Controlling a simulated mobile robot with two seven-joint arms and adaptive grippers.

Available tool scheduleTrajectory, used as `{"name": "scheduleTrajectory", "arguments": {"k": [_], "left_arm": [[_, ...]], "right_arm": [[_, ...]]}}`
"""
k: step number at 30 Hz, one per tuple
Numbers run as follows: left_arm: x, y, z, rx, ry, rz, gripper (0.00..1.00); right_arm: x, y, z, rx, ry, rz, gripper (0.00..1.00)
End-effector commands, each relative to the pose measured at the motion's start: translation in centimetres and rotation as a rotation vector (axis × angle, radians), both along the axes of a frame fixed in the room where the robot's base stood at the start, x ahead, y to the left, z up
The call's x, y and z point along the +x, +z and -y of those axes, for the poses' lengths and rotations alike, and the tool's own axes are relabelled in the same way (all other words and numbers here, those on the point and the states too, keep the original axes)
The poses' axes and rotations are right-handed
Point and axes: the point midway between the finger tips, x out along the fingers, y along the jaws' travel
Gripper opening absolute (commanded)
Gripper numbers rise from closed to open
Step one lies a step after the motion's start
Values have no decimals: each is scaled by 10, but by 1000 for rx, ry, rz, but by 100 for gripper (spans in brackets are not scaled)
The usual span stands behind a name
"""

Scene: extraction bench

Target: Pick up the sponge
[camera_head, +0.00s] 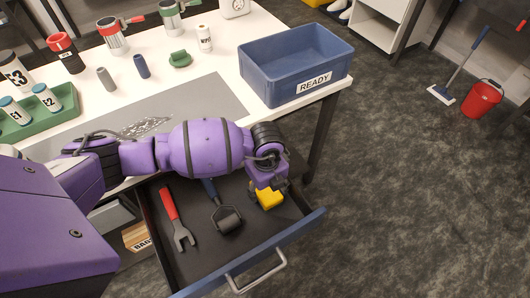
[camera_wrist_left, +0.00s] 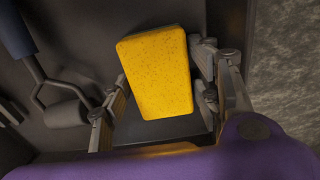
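The yellow sponge (camera_head: 270,201) lies in the open drawer (camera_head: 194,276) under the bench, near its right front part. My left gripper (camera_head: 268,186) reaches down over the sponge and hides part of it. In the left wrist view the sponge (camera_wrist_left: 158,72) lies between the two finger assemblies, one on each side. The fingers (camera_wrist_left: 160,98) are spread apart, with a narrow gap showing on the right side. Whether the left finger touches the sponge is unclear. My right gripper is not in view.
The drawer also holds a red-handled wrench (camera_head: 177,219) and a roller (camera_head: 227,217) left of the sponge. The drawer's blue front (camera_head: 300,236) has a metal handle. A blue READY bin (camera_head: 297,62) stands on the bench's right end, above the drawer.

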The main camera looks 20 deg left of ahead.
Motion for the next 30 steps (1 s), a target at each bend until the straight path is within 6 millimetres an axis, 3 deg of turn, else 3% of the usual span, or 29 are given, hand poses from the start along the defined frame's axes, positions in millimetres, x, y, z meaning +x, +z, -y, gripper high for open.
{"name": "scheduleTrajectory", "arguments": {"k": [1, 5, 17, 23, 30], "left_arm": [[1, 1, 0, 0, -1, 2, 46], [1, 1, 0, 0, -1, 2, 29], [2, 9, 1, -1, -1, 4, 28], [1, 37, 1, -1, -2, 5, 28], [-42, 88, 16, -4, -5, 5, 28]], "right_arm": [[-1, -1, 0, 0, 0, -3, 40], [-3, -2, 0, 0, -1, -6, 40], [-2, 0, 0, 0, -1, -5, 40], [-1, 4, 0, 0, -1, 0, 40], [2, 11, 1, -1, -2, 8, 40]]}}
